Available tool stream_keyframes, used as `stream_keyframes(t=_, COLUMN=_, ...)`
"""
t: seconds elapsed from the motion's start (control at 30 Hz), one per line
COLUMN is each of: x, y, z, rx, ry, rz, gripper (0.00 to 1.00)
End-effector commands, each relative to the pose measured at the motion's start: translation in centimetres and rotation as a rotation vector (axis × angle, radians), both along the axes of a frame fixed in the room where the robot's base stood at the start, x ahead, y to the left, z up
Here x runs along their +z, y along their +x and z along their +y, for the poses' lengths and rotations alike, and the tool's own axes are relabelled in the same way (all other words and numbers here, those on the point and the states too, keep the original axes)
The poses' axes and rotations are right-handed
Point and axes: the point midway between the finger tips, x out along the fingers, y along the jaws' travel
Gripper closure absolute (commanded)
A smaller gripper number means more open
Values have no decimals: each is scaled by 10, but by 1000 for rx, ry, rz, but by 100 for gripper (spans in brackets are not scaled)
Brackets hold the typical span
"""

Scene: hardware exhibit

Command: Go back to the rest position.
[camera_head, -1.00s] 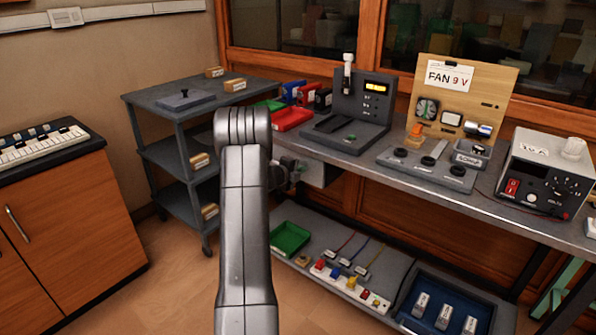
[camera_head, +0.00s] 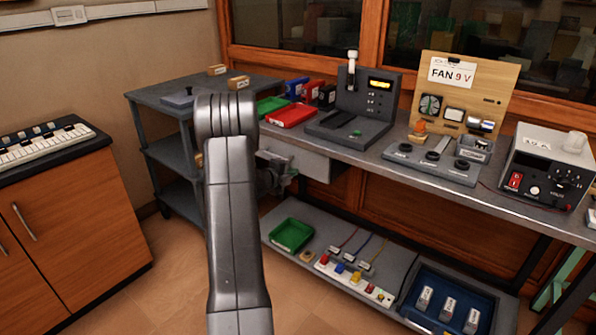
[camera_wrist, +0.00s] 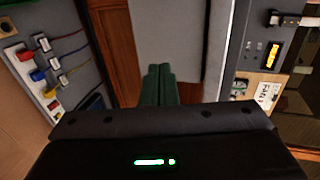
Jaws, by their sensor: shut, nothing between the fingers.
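My gripper shows in the wrist view (camera_wrist: 159,72) with its two dark green fingers side by side, shut and empty. In the head view it is a small dark grey shape (camera_head: 283,171) just right of my arm, partly hidden by it. It is in front of the workbench (camera_head: 385,165), near a pale panel under the bench's left end. It appears to touch nothing, though the exact gap cannot be told.
A grey shelf cart (camera_head: 160,97) stands left of the bench, partly behind my arm. The lower shelf holds a green tray (camera_head: 292,235), a connector strip (camera_head: 350,278) and a blue tray (camera_head: 440,295). A wooden cabinet (camera_head: 75,230) stands at left. Some floor is clear.

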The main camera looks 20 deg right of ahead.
Motion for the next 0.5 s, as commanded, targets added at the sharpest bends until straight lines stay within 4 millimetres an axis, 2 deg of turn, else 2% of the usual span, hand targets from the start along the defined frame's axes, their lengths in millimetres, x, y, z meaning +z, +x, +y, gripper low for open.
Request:
stream_keyframes(t=0.03, x=5, y=-5, z=9, rx=3, ry=0, rz=0, gripper=100)
stream_keyframes(t=0.2, x=12, y=-20, z=29, rx=2, ry=1, rz=0, gripper=100)
stream_keyframes(t=0.5, x=15, y=-28, z=39, rx=0, ry=1, rz=1, gripper=100)
